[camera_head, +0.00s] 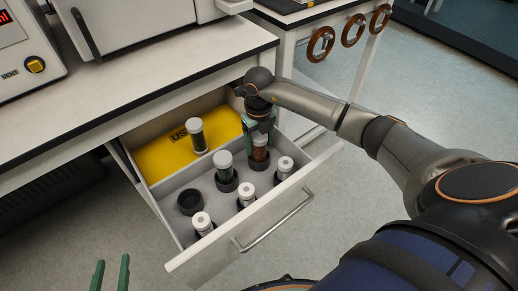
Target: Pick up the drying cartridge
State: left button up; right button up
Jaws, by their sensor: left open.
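Several capped cartridges stand upright in the open drawer (190,268). I cannot tell for certain which is the drying cartridge. A reddish-brown cartridge (260,156) stands in a dark ring at the drawer's right side. My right gripper (260,136) points down over it, with green fingers around its top; whether they are closed on it is unclear. My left gripper (112,264) is open and empty at the bottom left, away from the drawer.
Small white-capped cartridges (203,223) stand along the drawer front. One dark ring holder (190,201) is empty. A yellow panel (180,149) fills the drawer's back left. The white bench (150,85) overhangs behind. Brown rings (321,44) hang at the upper right.

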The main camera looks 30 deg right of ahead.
grip_shut()
dwell(0.3)
jog(key=shift+r, duration=0.1)
